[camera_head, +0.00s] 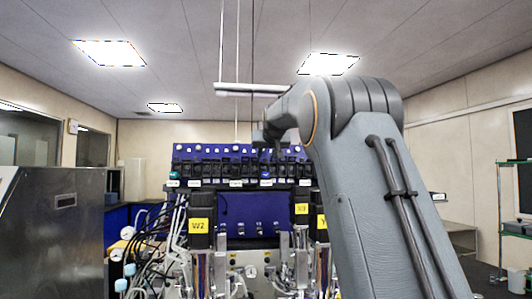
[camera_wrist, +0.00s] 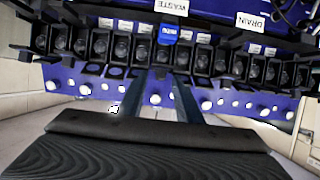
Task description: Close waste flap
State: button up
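In the wrist view a white WASTE label (camera_wrist: 171,7) is at the top edge. A small bright blue piece (camera_wrist: 168,34) sits just below it, in the row of black pump units. I cannot tell for certain which part is the waste flap or whether it stands open. My gripper (camera_wrist: 160,78) points at this row, with its two dark fingers apart and the blue panel showing between them. Nothing is held. I cannot tell whether a fingertip touches the row. In the head view my gripper (camera_head: 266,140) is small and dark in front of the rack top.
The black pump row (camera_head: 240,171) runs across the blue rack. A DRAIN label (camera_wrist: 250,21) is right of WASTE in the wrist view. Yellow-labelled W2 unit (camera_head: 199,226), tubes and cables fill the space below. A steel cabinet (camera_head: 55,235) stands at left.

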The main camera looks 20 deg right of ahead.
jog(key=shift+w+d+f, duration=0.1)
jog(key=shift+w+f, duration=0.05)
jog(key=shift+w, duration=0.25)
jog(key=c, duration=0.7)
jog(key=shift+f, duration=0.1)
